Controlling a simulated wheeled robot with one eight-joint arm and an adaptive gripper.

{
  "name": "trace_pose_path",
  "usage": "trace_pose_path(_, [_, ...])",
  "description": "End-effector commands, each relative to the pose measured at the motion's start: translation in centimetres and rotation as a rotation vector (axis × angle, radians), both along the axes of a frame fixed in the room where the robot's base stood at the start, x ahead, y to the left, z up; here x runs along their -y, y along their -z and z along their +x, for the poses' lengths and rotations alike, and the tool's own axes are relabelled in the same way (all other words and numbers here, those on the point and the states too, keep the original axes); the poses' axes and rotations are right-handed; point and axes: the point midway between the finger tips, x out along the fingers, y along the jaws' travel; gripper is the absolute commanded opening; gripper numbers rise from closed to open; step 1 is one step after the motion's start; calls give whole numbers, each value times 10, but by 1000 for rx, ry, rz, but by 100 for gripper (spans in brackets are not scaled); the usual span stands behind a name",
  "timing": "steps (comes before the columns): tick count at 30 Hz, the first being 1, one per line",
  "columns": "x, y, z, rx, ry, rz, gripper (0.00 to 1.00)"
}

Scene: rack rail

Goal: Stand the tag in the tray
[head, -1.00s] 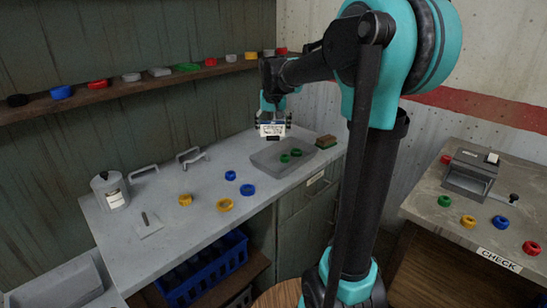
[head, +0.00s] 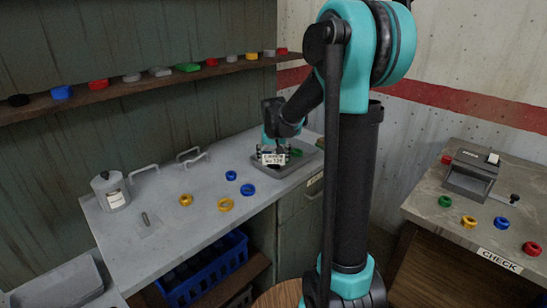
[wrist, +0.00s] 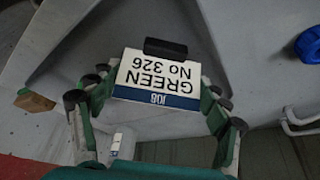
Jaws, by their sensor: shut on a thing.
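The tag (head: 274,158) is a white card with a blue band and a dark foot at its lower edge. In the wrist view the tag (wrist: 158,75) appears upside down and reads "JOB GREEN No 326". My gripper (wrist: 160,90) is shut on it, with one finger at each side. In the head view my gripper (head: 272,150) holds the tag upright over the left part of the grey tray (head: 292,171). I cannot tell whether the foot touches the tray floor.
Blue rings (head: 248,189) and yellow rings (head: 224,204) lie on the counter left of the tray. A canister (head: 110,191) and metal handles (head: 193,156) stand further left. A sponge (wrist: 35,100) is beside the tray. A shelf (head: 130,88) runs along the back wall.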

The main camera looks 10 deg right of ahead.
Motion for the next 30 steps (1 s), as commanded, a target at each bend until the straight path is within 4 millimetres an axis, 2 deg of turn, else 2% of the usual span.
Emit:
trace_pose_path(6, [0, 3, 0, 0, 0, 0, 48])
trace_pose_path(7, [0, 2, 0, 0, 0, 0, 80])
trace_pose_path(11, [0, 2, 0, 0, 0, 0, 96])
trace_pose_path(23, [0, -1, 0, 0, 0, 0, 97])
trace_pose_path(26, [0, -9, -4, 0, 0, 0, 97])
trace_pose_path(30, [-2, -29, -12, 0, -1, 0, 97])
